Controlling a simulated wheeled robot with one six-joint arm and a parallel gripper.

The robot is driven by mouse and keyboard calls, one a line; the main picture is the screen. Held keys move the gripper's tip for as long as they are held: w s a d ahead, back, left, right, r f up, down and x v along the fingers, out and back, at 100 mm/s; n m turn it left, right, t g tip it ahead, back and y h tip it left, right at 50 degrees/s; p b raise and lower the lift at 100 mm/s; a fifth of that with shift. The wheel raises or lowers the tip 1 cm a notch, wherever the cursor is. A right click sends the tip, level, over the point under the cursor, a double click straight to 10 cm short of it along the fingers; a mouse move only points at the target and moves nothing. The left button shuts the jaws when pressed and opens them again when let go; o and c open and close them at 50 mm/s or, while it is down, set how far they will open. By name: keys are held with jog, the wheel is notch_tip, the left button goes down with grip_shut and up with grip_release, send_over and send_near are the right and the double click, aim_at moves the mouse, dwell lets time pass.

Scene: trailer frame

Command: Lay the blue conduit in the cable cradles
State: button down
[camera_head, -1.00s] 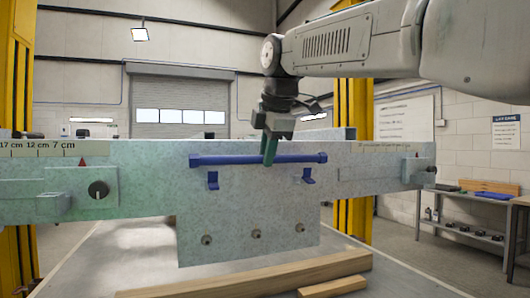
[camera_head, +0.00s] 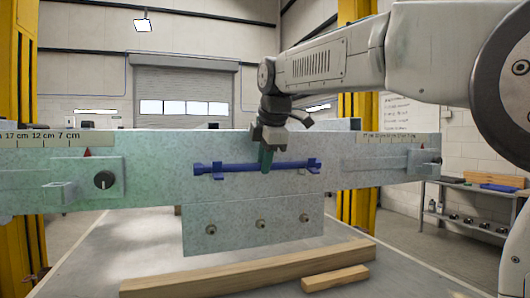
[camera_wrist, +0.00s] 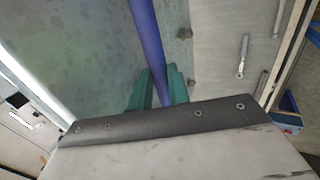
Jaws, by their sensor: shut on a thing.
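The blue conduit (camera_head: 240,168) runs level across the front face of the pale speckled beam. My gripper (camera_head: 266,160), with green fingers, is shut on it a little right of its middle. In the wrist view the conduit (camera_wrist: 148,40) passes between the fingers (camera_wrist: 159,88).
A lower plate (camera_head: 240,240) with several bolts hangs below the cradles. Timber pieces (camera_head: 250,272) lie on the surface below. A shelf (camera_head: 470,215) stands at the right.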

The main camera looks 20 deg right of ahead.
jog(key=shift+f, duration=0.35)
jog(key=c, duration=1.3)
grip_release()
jog(key=shift+s, duration=0.1)
jog(key=shift+o, duration=0.2)
jog(key=shift+r, duration=0.1)
jog(key=shift+r, duration=0.1)
jog(key=v, duration=0.7)
jog(key=shift+s+r, duration=0.15)
jog(key=shift+s, duration=0.05)
